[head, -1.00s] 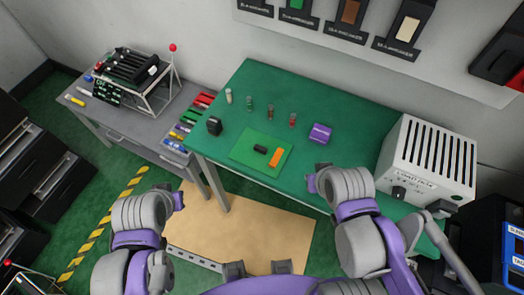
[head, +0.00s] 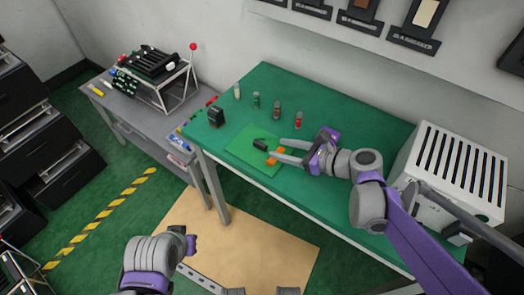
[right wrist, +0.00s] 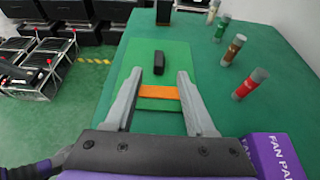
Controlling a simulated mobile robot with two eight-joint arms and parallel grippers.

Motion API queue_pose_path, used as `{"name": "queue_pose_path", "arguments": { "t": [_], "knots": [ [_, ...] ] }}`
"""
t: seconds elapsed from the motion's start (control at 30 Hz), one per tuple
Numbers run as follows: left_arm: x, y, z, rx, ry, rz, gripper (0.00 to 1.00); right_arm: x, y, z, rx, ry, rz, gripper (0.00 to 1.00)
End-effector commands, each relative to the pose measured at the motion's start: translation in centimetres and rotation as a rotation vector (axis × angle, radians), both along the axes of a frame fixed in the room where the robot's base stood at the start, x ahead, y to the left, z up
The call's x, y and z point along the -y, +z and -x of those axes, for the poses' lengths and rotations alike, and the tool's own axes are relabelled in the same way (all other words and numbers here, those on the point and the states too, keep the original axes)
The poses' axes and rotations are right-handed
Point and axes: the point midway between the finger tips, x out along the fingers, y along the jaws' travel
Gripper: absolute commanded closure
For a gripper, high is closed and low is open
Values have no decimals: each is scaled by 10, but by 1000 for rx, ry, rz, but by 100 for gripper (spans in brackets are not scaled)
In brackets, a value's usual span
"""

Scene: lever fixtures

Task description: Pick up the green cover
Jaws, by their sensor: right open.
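The flat green square (head: 240,145), the likeliest green cover, lies on the green table. A black block (head: 260,145) and an orange bar (head: 275,154) sit on it. My right gripper (head: 281,149) is open above its right part, its two fingers reaching past either side of the orange bar. In the right wrist view the orange bar (right wrist: 158,92) shows between the fingers (right wrist: 160,75), with the green square (right wrist: 178,55) beneath. I cannot tell whether the fingers touch it. My left gripper (head: 190,243) is low, off the table's front; its jaws are unclear.
Several small capped cylinders, including a red one (head: 298,121), stand behind the green square. A black block (head: 216,117) stands to its left. A white vented box (head: 450,165) is at the table's right.

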Motion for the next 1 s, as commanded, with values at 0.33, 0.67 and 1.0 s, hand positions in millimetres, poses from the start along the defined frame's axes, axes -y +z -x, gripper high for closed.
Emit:
{"name": "queue_pose_path", "arguments": {
  "t": [0.33, 0.67, 1.0],
  "knots": [
    [0, -3, 0, -1, 0, 0, 100, -29, -13, -19, 2, 2, 3, 45],
    [0, -6, 0, -2, 0, 0, 100, -63, -28, -42, 2, 3, 4, 45],
    [0, -6, 0, -2, 0, 0, 100, -64, -28, -43, 2, 1, 4, 58]
  ]
}}
